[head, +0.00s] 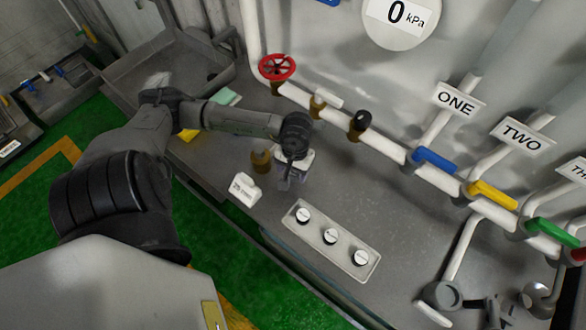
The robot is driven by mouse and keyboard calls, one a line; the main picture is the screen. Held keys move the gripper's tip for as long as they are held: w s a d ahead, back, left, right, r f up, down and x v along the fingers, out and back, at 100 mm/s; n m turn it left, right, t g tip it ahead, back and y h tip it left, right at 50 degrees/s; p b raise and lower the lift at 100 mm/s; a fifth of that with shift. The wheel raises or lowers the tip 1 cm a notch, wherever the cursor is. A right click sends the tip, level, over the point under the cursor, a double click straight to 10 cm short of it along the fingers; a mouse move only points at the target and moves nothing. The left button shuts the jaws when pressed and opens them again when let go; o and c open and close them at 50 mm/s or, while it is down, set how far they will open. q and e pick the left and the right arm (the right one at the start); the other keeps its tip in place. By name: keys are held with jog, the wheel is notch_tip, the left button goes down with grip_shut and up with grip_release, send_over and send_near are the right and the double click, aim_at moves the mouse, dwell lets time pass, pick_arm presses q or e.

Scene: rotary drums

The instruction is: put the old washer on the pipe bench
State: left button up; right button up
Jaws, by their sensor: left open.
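The grey pipe bench (385,209) runs below the white pipe along the wall. My left gripper (286,181) is open and points down over the bench, beside a brass fitting (262,160) and behind a white label block (244,189). A pale piece (303,164) shows partly behind the gripper; I cannot tell what it is. I cannot pick out the old washer; it may be hidden by the gripper or too small to see. Dark grey parts (492,312) at the lower right may be my right gripper, but its jaws are unclear.
A tray (291,227) with three round labelled pieces lies near the front edge. A red handwheel (277,67) and blue (434,160), yellow (492,194) and green (552,231) handles sit along the pipe. A grey bin (137,77) stands left. Bare bench lies right of the tray.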

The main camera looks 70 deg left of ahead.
pick_arm(q)
jog(key=shift+r, duration=0.1)
jog(key=shift+r, duration=0.2)
notch_tip(320, 180, up, 12)
jog(key=w, duration=0.1)
jog(key=shift+a+f, duration=0.2)
jog(key=shift+a, duration=0.25)
jog(key=shift+w, duration=0.1)
dwell(0.4)
